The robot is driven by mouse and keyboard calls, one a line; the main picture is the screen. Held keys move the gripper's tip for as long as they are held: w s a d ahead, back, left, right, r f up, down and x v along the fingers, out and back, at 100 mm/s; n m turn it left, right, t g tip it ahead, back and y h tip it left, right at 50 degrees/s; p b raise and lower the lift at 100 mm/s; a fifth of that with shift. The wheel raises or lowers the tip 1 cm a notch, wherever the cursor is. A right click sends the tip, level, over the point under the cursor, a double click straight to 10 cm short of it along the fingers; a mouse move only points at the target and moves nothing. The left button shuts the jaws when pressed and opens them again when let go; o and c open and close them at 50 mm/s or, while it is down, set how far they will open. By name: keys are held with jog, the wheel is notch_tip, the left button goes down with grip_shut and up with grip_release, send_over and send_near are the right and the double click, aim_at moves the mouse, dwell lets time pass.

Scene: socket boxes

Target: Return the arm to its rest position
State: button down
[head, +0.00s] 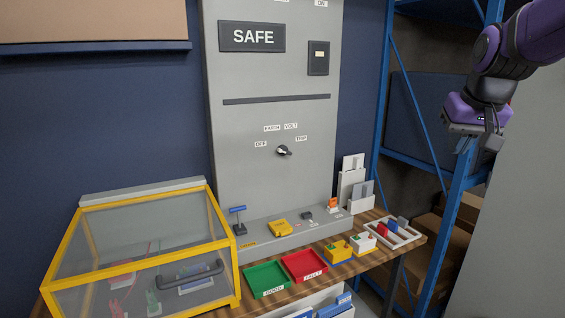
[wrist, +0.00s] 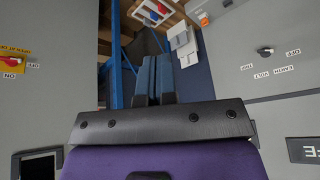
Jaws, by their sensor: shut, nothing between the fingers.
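My arm (head: 525,45), purple and black, reaches in from the upper right of the head view and is raised well above the bench. My gripper (head: 466,146) points down in front of the blue shelf rack, to the right of the grey panel, and touches nothing that I can see. In the wrist view the two blue-grey fingers of my gripper (wrist: 155,62) lie side by side, shut, with nothing between them.
The grey panel (head: 270,180) has a SAFE sign (head: 252,37) and a knob (head: 283,151). A yellow-framed clear box (head: 215,205), a green tray (head: 264,279), a red tray (head: 304,265) and a white rack (head: 405,232) stand on the bench. A blue rack post (head: 450,225) is close by.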

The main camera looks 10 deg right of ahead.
jog(key=s+a+f+n, duration=0.2)
jog(key=s+a, duration=0.4)
jog(key=a, duration=0.1)
jog(key=s+a+f+n+y, duration=0.1)
jog(key=s+a+f+n, duration=0.1)
jog(key=s+a, duration=0.4)
jog(key=shift+s+a+f+n+y, duration=0.2)
jog(key=shift+a+f+n+y, duration=0.1)
jog(key=shift+a, duration=0.75)
jog(key=shift+d, duration=0.1)
